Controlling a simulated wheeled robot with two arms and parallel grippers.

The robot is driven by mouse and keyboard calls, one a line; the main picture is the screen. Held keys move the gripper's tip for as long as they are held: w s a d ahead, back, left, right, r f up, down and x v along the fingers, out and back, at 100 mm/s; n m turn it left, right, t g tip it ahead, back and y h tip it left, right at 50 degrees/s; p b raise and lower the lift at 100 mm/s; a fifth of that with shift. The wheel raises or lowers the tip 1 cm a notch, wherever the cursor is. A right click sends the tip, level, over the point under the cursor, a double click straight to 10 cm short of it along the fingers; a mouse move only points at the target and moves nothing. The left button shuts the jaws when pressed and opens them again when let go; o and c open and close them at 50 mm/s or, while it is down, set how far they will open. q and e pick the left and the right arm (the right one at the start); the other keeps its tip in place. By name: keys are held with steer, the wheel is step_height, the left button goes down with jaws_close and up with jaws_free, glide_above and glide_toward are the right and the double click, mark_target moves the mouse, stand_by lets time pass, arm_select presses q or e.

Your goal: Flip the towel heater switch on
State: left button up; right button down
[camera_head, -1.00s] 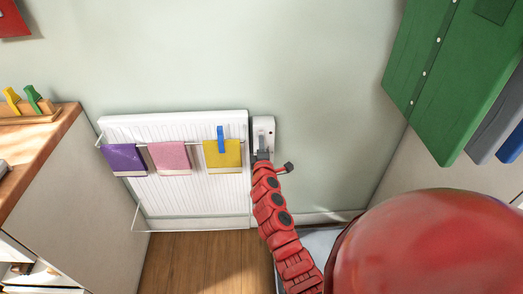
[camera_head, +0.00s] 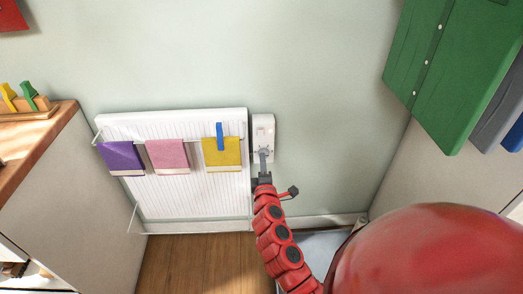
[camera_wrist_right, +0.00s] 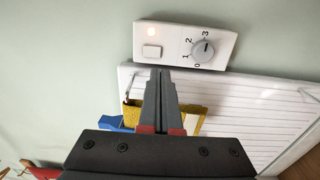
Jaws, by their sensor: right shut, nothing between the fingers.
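The white towel heater control box (camera_head: 263,122) is on the wall at the right edge of the white radiator (camera_head: 200,195). My right gripper (camera_head: 263,152) is shut and empty, at the lower part of the box in the head view. In the right wrist view its fingertips (camera_wrist_right: 162,72) appear just below the switch; I cannot tell whether they touch the box. My left gripper is not in view.
Purple (camera_head: 122,157), pink (camera_head: 167,155) and yellow (camera_head: 221,152) towels hang on the radiator's rail, with a blue clip (camera_head: 220,136) on the yellow one. A wooden-topped counter (camera_head: 40,140) stands left. Green cloth (camera_head: 450,75) hangs right. The wall right of the box is clear.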

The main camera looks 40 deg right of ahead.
steer(key=shift+v, duration=2.4)
